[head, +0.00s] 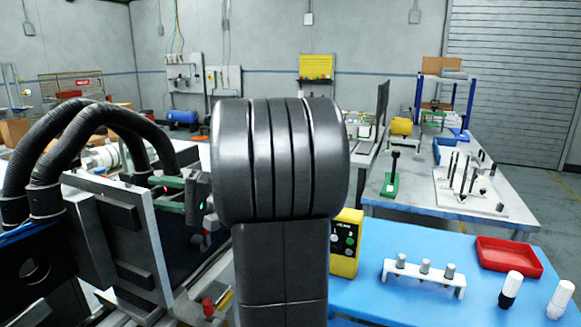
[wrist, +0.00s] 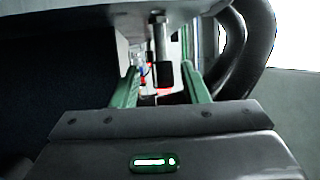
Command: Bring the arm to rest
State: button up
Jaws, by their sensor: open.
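My gripper (head: 158,192) is at the left of the head view, beside a grey plated machine (head: 118,235). Its green fingers point left, close to the machine's upright plate. In the wrist view my gripper (wrist: 162,80) has its two green fingers spread apart. A metal pin with a black tip (wrist: 162,60) shows between them and beyond, and I cannot tell whether it touches a finger. I see nothing held. My own dark arm link fills the middle of the head view and hides what is behind it.
Two ribbed black hoses (head: 75,140) arch over the machine near my gripper.

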jog(key=d+f, duration=0.1)
jog(key=d, duration=1.1)
jog(key=shift+f+b, duration=0.25)
jog(key=shift+b, duration=0.15)
jog(key=shift+s, duration=0.15)
